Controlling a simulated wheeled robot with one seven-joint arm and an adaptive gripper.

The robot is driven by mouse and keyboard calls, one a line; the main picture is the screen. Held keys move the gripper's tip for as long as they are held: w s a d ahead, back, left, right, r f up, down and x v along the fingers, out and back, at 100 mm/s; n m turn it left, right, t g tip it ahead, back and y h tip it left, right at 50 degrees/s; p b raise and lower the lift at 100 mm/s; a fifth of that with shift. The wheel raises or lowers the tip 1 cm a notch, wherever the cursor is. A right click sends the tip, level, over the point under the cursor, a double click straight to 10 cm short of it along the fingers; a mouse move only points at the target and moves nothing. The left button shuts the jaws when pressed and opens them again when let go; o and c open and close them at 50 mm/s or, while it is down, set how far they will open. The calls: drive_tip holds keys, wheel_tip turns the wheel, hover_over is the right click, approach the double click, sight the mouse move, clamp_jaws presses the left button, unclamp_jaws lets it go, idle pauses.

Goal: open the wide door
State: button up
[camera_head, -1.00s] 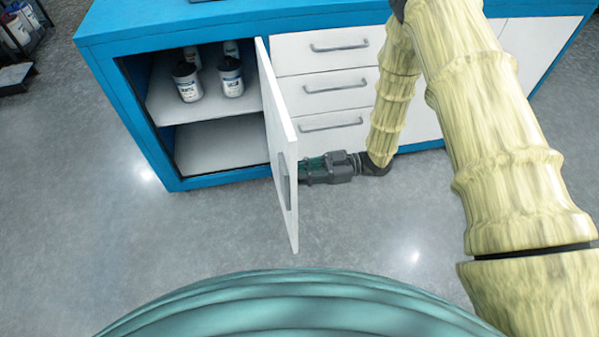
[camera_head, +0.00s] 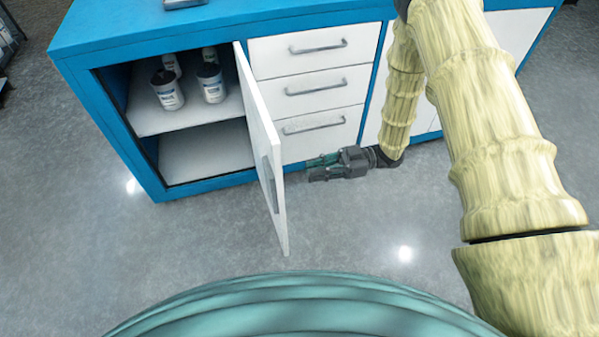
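A white door (camera_head: 262,150) with a grey handle (camera_head: 268,184) stands swung out from the left compartment of the blue cabinet. My gripper (camera_head: 309,169) is low, on the right side of the door, below the drawers. Its two fingers point left towards the door with a small gap between them.
White containers (camera_head: 167,90) stand on the upper shelf (camera_head: 150,121) inside the compartment. The lower shelf (camera_head: 205,152) looks empty. Several drawers (camera_head: 315,92) with handles and a white panel (camera_head: 515,42) are to the right. Floor left of the door is clear.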

drive_tip(key=shift+w+d, duration=0.15)
drive_tip(key=shift+d, duration=0.65)
drive_tip(key=shift+w+d, duration=0.15)
drive_tip(key=shift+d, duration=0.65)
